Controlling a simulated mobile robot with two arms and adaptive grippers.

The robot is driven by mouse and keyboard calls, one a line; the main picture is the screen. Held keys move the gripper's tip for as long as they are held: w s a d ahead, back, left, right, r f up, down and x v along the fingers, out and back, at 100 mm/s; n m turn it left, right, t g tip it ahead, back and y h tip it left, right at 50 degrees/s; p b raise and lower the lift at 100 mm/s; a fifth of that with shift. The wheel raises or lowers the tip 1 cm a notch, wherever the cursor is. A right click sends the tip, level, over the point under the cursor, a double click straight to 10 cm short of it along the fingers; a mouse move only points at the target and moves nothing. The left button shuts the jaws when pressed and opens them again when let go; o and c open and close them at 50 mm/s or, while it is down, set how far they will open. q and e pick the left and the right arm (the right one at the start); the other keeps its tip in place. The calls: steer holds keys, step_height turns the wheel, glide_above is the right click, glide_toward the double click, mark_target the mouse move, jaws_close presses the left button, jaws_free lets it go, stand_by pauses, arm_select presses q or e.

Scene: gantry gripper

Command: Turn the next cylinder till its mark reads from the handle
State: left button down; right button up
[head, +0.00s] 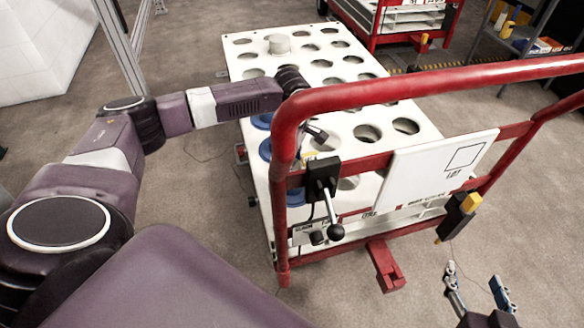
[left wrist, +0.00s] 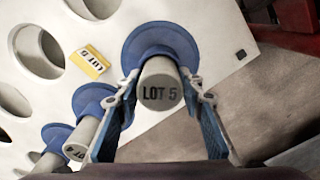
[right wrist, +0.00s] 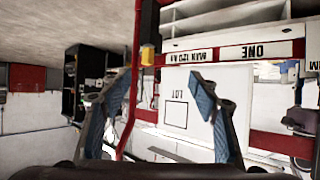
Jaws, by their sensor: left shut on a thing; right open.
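In the left wrist view a grey cylinder (left wrist: 158,98) marked "LOT 5" stands in a blue collar (left wrist: 160,40) at the table's edge. Its mark reads upright in that view. My left gripper (left wrist: 166,92) is shut on this cylinder, one finger on each side. Two more grey cylinders, the near one (left wrist: 82,132) and a farther one (left wrist: 50,162), sit in blue collars to the left. The red handle (head: 420,80) partly hides my left gripper in the head view, and the held cylinder's mark is not readable there. My right gripper (head: 480,290) is open and empty, low at the right.
A yellow tag (left wrist: 89,62) lies near the collars. A white LOT board (head: 435,170) and black lever (head: 325,190) are on the handle side. Floor is clear at front right.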

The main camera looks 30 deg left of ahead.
arm_select(q)
steer(key=shift+r, duration=0.1)
arm_select(e)
steer(key=shift+s+f, duration=0.1)
arm_select(q)
steer(key=shift+p, duration=0.3)
arm_select(e)
steer(key=shift+s+d+f+g+h, duration=0.15)
steer(key=shift+s+d+f+g, duration=0.15)
steer(key=shift+s+f+g, duration=0.4)
steer(key=shift+s+d+f+g+h, duration=0.15)
steer(key=shift+s+d+f+g, duration=0.15)
steer(key=shift+s+f+g, duration=0.45)
steer(key=shift+f+t, duration=0.15)
steer(key=shift+t, duration=0.1)
